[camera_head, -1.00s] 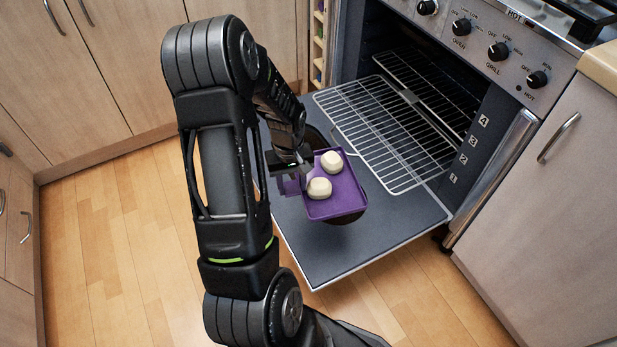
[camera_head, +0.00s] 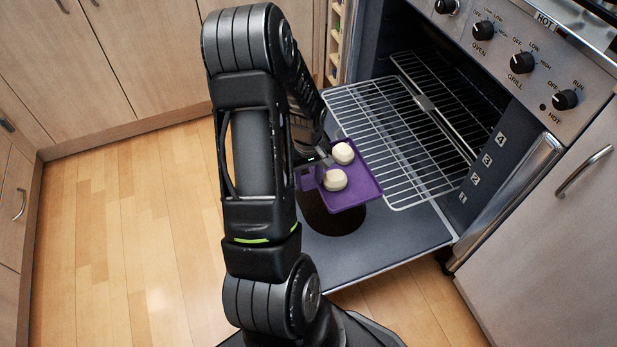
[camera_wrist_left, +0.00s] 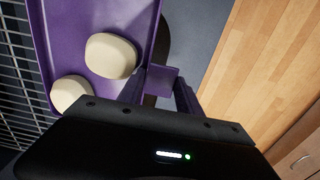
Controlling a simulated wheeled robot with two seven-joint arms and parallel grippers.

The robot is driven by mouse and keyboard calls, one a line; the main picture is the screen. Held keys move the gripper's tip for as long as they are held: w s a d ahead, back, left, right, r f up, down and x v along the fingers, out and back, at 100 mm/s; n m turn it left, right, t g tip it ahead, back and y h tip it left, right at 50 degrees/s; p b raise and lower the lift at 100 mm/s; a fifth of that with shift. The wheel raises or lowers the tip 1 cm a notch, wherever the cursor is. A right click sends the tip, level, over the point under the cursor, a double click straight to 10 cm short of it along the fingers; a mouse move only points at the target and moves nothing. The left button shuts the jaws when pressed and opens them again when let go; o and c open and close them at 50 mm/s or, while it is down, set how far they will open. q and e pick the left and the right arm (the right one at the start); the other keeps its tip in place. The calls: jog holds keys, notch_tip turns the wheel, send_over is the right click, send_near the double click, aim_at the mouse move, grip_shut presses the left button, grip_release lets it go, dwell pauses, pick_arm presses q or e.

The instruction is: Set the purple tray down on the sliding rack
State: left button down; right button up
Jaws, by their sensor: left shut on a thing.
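The purple tray (camera_head: 362,191) carries two pale round dough pieces, the farther one (camera_head: 343,153) and the nearer one (camera_head: 334,180). My left gripper (camera_head: 312,172) is shut on the tray's left side and holds it above the open oven door. The sliding rack (camera_head: 380,121) is a wire grid pulled partway out of the oven. The tray's far right part overlaps the rack's near edge in the head view. In the left wrist view the tray (camera_wrist_left: 62,40) shows with rack wires to its left, and the gripper (camera_wrist_left: 165,85) grips a tab on its edge. My right gripper is not seen.
The oven door (camera_head: 400,243) is folded down flat under the tray and rack. Control knobs (camera_head: 521,62) line the cooker front above. Cabinets (camera_head: 110,60) stand at the back left, and a cabinet door (camera_head: 560,230) is at the right. The wooden floor (camera_head: 120,230) is clear.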

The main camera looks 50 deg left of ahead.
aim_at(325, 174)
pick_arm(q)
jog(key=shift+w, duration=0.15)
jog(key=shift+w+d+f+b, duration=0.2)
jog(key=shift+w+b, duration=0.1)
jog(key=shift+w, duration=0.4)
jog(key=shift+w+d+f+b, duration=0.15)
jog(key=shift+w+d+b, duration=0.1)
jog(key=shift+w, duration=0.5)
jog(key=shift+w+d+f+b, duration=0.2)
jog(key=shift+w+b, duration=0.1)
jog(key=shift+w, duration=0.4)
jog(key=w, duration=0.1)
jog(key=w+d+b, duration=0.1)
jog(key=w, duration=0.1)
jog(key=w+f, duration=0.1)
jog(key=w, duration=0.1)
jog(key=shift+w+d+b, duration=0.15)
jog(key=shift+d+b, duration=0.1)
jog(key=shift+b, duration=0.15)
jog(key=w+d+b, duration=0.1)
jog(key=w, duration=0.2)
jog(key=w+d+f+b, duration=0.1)
jog(key=w, duration=0.2)
jog(key=w+b, duration=0.1)
jog(key=w, duration=0.2)
jog(key=shift+w+d+f, duration=0.2)
jog(key=shift+d+f, duration=0.05)
jog(key=shift+d, duration=0.15)
jog(key=shift+f, duration=0.55)
